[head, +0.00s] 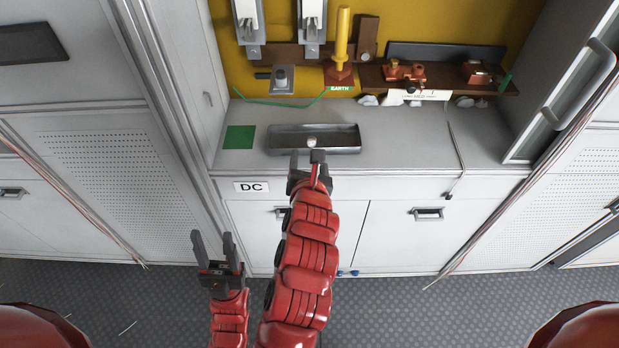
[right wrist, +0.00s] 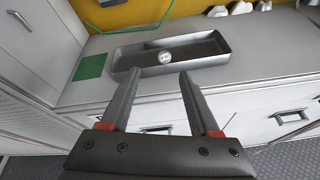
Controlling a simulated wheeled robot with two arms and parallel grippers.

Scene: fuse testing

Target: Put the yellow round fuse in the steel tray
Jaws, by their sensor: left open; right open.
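The steel tray (head: 343,150) lies on the grey counter and also shows in the right wrist view (right wrist: 208,63). A small pale round thing (head: 311,141) is in the tray, seen also in the right wrist view (right wrist: 165,57); I cannot tell whether it is a fuse. A tall yellow cylinder (head: 342,35) stands upright on a red base above the EARTH label; I cannot tell whether it is the yellow round fuse. My right gripper (head: 308,157) is open and empty at the tray's near side, its fingers (right wrist: 158,78) pointing toward it. My left gripper (head: 212,238) is open and empty, lower left, before the cabinet.
A green square (head: 239,137) lies left of the tray. Red-brown fittings (head: 404,73) sit on the back shelf. A hanging cord (head: 456,155) drops over the counter's right part. An open door with a handle (head: 585,85) bounds the right. Counter right of the tray is mostly clear.

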